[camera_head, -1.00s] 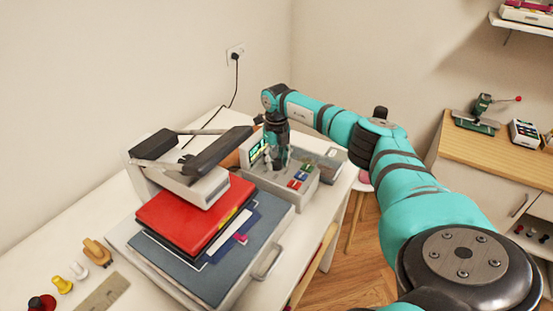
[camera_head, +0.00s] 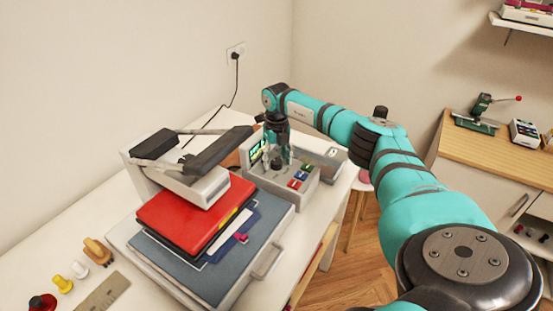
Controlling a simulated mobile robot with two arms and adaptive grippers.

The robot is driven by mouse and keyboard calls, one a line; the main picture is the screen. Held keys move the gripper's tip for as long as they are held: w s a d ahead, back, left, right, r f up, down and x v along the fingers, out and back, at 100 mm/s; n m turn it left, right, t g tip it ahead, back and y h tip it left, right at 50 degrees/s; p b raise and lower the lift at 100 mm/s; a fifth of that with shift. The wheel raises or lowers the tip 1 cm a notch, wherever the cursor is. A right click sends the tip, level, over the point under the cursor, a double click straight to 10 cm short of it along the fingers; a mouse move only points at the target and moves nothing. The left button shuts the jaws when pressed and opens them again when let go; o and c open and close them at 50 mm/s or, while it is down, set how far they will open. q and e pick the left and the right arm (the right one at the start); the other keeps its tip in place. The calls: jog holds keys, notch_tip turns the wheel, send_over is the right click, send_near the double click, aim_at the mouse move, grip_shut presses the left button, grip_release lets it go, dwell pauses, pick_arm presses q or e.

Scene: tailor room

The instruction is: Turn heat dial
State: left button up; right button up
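My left gripper is not in view.
Stamps (camera_head: 62,285) and a ruler (camera_head: 103,293) lie at the table's left. A black cord (camera_head: 233,90) runs to the wall socket. A wooden-topped cabinet (camera_head: 490,150) stands at the right.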

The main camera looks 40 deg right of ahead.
aim_at(277, 161)
jog(key=shift+r, duration=0.1)
notch_tip(277, 161, up, 12)
dwell(0.5)
dwell(0.5)
